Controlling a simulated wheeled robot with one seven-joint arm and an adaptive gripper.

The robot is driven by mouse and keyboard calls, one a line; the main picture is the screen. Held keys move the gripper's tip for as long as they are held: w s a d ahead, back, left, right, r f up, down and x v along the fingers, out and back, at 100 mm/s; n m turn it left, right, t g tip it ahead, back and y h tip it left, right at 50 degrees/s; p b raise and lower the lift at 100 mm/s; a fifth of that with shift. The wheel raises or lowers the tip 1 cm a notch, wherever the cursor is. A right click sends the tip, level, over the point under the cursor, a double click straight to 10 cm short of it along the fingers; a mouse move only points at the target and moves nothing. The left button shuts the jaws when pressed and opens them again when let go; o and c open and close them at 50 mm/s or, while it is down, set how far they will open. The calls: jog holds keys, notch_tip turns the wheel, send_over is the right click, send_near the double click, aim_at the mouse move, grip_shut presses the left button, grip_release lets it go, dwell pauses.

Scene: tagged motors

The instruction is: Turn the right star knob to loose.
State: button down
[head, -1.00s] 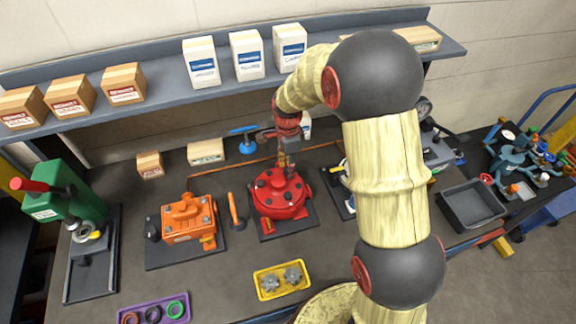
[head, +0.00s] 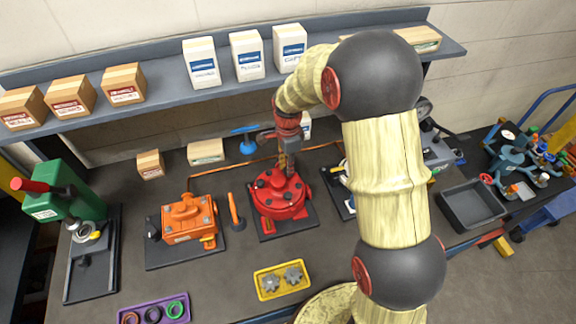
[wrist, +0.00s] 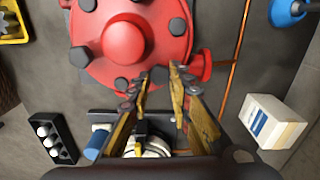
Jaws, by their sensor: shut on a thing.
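The red motor (head: 282,208) stands on a dark plate in the middle of the bench, with several dark knobs around its domed top. It fills the upper part of the wrist view (wrist: 124,42). My gripper (head: 289,174) points down at the motor's right rear edge. In the wrist view its two fingers (wrist: 161,74) close on a small dark knob (wrist: 159,74) at the motor's rim.
An orange motor (head: 187,218) and an orange-handled tool (head: 235,212) stand to the left. A yellow tray (head: 282,293) with gears lies in front. A blue object (head: 246,145) stands behind. My arm hides much of the bench's right side.

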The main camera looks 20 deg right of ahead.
jog(key=n, duration=0.3)
jog(key=shift+n+p, duration=0.3)
jog(key=shift+p, duration=0.05)
jog(key=n, duration=0.3)
jog(key=shift+w+n+p, duration=0.1)
jog(key=shift+n+p, duration=0.2)
jog(key=n, duration=0.7)
jog(key=shift+a+p, duration=0.15)
jog(key=shift+p, duration=0.25)
jog(key=n, duration=0.7)
jog(key=shift+a+n, duration=0.1)
jog(key=shift+n, duration=0.2)
jog(key=n, duration=0.4)
jog(key=shift+a+f+p, duration=0.1)
jog(key=shift+p, duration=0.25)
jog(key=shift+s+n, duration=0.2)
jog(key=shift+n, duration=1.1)
jog(key=shift+f+n, duration=0.1)
jog(key=shift+n, duration=0.2)
